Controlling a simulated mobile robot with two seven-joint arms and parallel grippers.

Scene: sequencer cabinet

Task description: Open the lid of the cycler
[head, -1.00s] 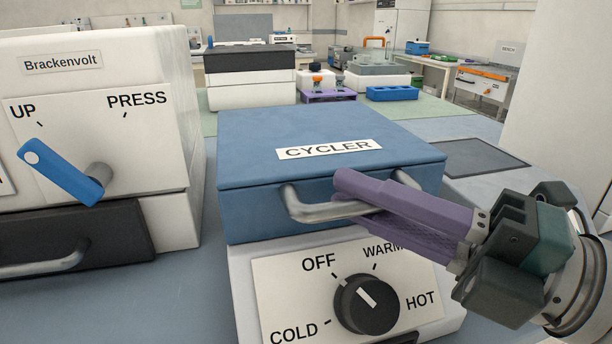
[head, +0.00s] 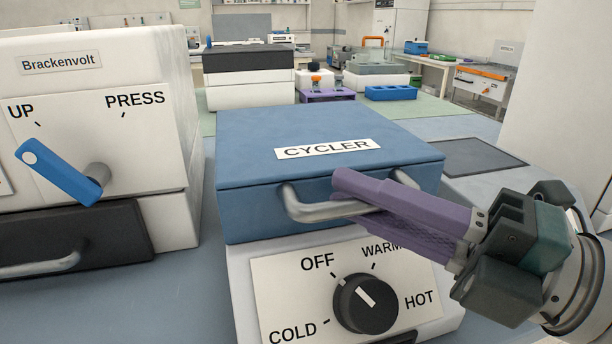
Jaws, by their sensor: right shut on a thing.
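The cycler stands in the middle, with a blue lid (head: 300,130) labelled CYCLER on top of a white body (head: 245,290). The lid is down. A grey metal handle (head: 310,208) runs along the lid's front face. My right gripper (head: 350,200) comes in from the right, its purple fingers shut on the handle near its middle. The fingers hide the handle's right part, whose end shows beyond them. A black knob (head: 365,303) on the front panel has its white mark toward OFF. My left gripper is not in view.
A white Brackenvolt machine (head: 160,150) with a blue lever (head: 58,172) and a dark drawer (head: 100,235) stands close on the left. Behind the cycler are a purple rack (head: 327,96) and a blue block (head: 391,93). A white wall or cabinet (head: 560,100) rises at the right.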

